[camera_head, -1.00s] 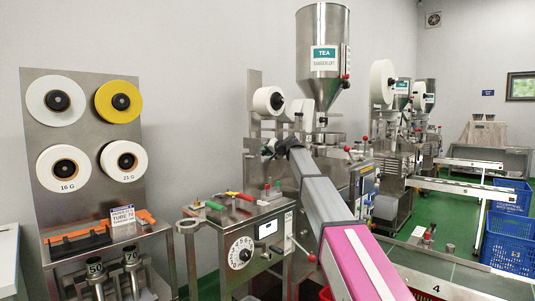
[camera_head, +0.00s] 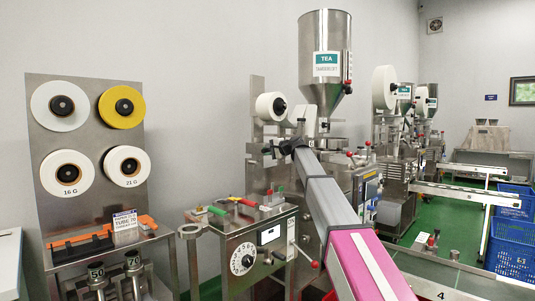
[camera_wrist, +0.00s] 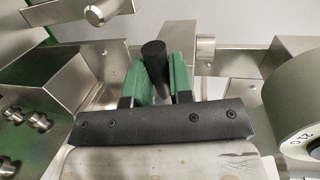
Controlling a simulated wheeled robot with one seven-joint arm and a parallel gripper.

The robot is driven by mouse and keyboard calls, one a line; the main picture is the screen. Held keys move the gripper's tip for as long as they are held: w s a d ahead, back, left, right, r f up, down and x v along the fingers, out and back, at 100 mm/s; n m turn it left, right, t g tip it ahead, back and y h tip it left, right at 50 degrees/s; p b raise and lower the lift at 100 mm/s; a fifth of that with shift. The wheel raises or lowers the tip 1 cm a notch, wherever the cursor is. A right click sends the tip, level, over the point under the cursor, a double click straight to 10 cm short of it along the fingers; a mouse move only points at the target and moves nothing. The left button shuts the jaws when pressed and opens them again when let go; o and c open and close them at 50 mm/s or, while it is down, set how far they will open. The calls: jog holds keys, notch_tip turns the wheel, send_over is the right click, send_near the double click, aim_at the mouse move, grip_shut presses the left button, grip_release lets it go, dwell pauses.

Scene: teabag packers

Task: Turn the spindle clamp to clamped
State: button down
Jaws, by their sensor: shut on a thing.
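My gripper (camera_wrist: 158,80) has green finger pads, shut on a black round handle (camera_wrist: 154,58) that stands up between them in the wrist view. I take this handle to be part of the spindle clamp; the rest of the clamp is hidden behind the fingers and the dark gripper bar. In the head view my gripper (camera_head: 288,147) is small and dark at the end of my arm, beside the nearest tea machine, below its white paper roll (camera_head: 270,105). Whether the clamp stands at clamped cannot be told.
A metal hopper (camera_head: 325,65) labelled TEA rises behind my arm. A bench (camera_head: 245,225) with a dial and tools stands at the front. A rack (camera_head: 88,145) of white and yellow rolls is at left. In the wrist view a pale roll (camera_wrist: 295,115) is close at right.

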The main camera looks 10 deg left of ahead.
dwell(0.4)
jog(key=c, duration=1)
grip_release()
jog(key=v, duration=1.1)
jog(key=shift+w, duration=0.1)
